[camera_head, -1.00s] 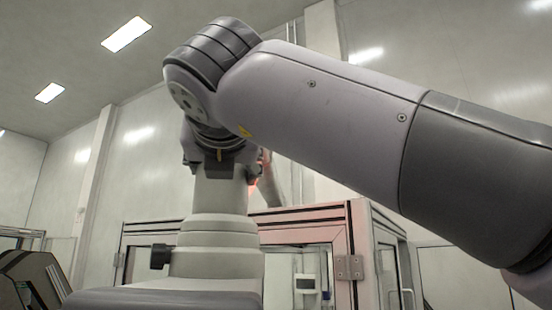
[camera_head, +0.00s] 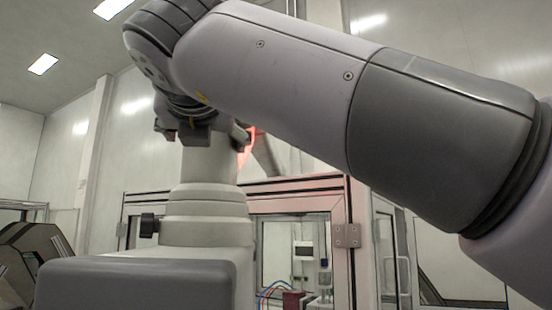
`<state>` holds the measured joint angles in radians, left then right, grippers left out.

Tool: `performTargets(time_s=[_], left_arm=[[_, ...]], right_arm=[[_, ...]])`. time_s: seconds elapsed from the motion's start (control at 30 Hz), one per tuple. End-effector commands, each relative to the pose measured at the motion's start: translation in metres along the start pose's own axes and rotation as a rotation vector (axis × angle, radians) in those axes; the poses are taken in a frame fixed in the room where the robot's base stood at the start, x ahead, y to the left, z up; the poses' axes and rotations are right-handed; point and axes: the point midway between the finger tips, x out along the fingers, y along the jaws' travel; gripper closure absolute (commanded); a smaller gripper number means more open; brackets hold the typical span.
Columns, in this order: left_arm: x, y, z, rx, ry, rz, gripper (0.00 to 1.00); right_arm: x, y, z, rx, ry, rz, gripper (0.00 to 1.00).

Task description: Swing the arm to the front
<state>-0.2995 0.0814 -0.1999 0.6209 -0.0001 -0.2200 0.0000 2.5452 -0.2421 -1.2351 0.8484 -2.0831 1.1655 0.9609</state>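A large grey arm link (camera_head: 290,75) of mine fills the upper middle and right of the head view. It slopes down from a dark joint at the upper left to another joint at the right edge. A light column (camera_head: 205,215) that looks like part of my body stands below the upper-left joint. Neither gripper shows, so their state is hidden.
Behind the arm stands a framed enclosure (camera_head: 346,205) with clear panels and a hinge. Inside it is a small white-framed panel (camera_head: 304,251). A dark machine (camera_head: 35,262) stands at the lower left. Pale walls and ceiling lights (camera_head: 42,65) lie beyond.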

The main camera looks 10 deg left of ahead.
Motion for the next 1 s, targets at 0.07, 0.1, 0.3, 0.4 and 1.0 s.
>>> performTargets(time_s=[0.07, 0.1, 0.3, 0.4, 1.0], left_arm=[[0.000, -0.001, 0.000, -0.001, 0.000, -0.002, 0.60], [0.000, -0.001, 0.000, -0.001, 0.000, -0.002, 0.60], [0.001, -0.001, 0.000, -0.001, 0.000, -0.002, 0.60], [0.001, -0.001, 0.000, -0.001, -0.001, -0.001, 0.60], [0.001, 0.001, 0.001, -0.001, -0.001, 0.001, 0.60]], right_arm=[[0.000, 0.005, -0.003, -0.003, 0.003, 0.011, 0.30], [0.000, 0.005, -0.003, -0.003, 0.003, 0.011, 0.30], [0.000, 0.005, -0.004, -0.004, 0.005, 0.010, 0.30], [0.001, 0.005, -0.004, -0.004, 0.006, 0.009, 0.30], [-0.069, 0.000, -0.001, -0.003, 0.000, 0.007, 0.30]])
